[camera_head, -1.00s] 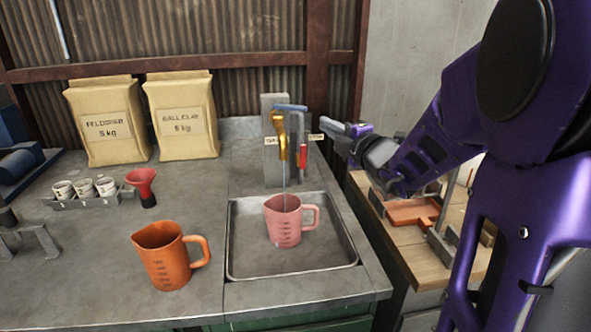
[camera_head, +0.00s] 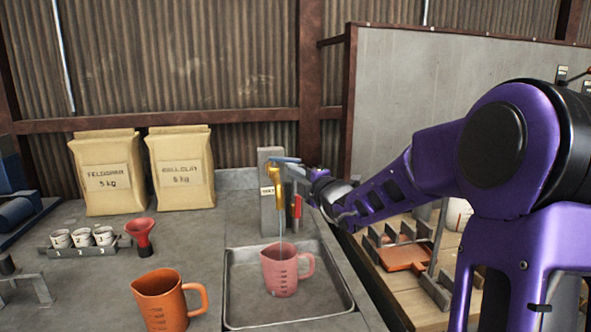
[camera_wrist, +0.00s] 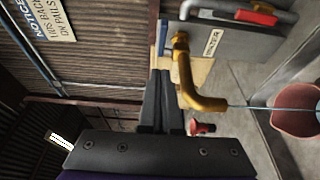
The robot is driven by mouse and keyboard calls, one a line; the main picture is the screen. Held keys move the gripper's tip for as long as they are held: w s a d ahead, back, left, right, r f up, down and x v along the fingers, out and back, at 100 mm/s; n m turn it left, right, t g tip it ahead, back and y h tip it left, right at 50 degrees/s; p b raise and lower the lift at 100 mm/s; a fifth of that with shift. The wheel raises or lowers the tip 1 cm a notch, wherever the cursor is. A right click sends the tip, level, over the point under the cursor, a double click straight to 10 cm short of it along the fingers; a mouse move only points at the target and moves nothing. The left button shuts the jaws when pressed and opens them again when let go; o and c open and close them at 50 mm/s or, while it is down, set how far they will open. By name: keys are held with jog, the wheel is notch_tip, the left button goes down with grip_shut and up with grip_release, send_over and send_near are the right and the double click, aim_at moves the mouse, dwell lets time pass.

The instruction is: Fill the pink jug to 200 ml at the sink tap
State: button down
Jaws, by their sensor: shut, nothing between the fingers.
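The pink jug (camera_head: 281,272) stands upright in the sink (camera_head: 235,300), handle to the right; its marks are too small to read. It is partly in the wrist view (camera_wrist: 297,112). The brass tap (camera_head: 271,180) is above it, and a thin water stream (camera_head: 281,229) runs from its spout into the jug. The water level is hidden. The tap's blue lever (camera_head: 285,160) points right. My gripper (camera_head: 308,173) is beside the lever's right end; I cannot tell whether they touch. In the wrist view my fingers (camera_wrist: 163,78) are shut and empty, beside the brass tap (camera_wrist: 200,97).
A red-handled tap (camera_head: 297,207) is right of the brass one. An orange jug (camera_head: 160,302) stands left of the sink. A red funnel (camera_head: 140,232), numbered cups (camera_head: 82,238) and two paper sacks (camera_head: 107,172) are farther left. A wooden bench (camera_head: 385,280) is at the right.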

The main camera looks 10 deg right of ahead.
aim_at(288, 161)
jog(key=shift+w+d, duration=0.2)
jog(key=shift+w, duration=0.7)
jog(key=shift+w+d, duration=0.15)
jog(key=shift+w, duration=0.8)
jog(key=shift+w+d, duration=0.2)
jog(key=shift+w, duration=0.7)
